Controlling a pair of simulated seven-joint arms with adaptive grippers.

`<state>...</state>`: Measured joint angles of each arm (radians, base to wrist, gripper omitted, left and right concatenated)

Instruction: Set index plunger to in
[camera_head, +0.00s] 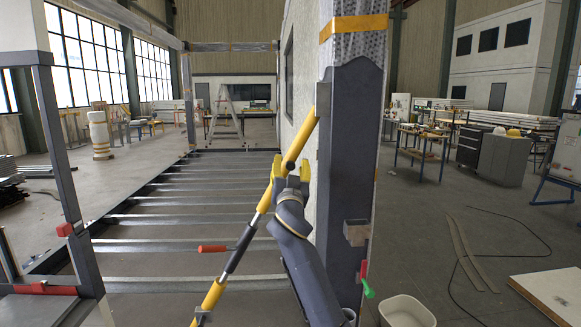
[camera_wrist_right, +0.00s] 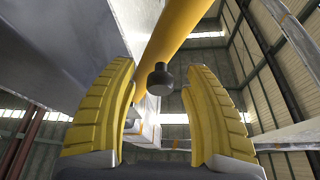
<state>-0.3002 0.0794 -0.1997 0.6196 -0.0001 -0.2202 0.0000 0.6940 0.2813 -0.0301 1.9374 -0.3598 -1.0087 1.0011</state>
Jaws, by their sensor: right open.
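The index plunger (camera_wrist_right: 160,79) is a dark knob on a short stem on the underside of a yellow tube (camera_wrist_right: 178,30). In the right wrist view it shows between the two yellow ribbed fingers of my right gripper (camera_wrist_right: 160,100). The fingers stand apart, and a gap shows on both sides of the knob. In the head view my right gripper (camera_head: 291,169) is beside the slanted yellow brace (camera_head: 299,143), and it hides the knob there. Whether the plunger is in or out I cannot tell. My left gripper is not in view.
A dark grey post (camera_head: 351,150) stands just right of the brace. A red-handled tool (camera_head: 214,249) sits left of the brace near the floor beams (camera_head: 180,220). A white bucket (camera_head: 405,312) and a green-tipped part (camera_head: 368,289) are at the lower right.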

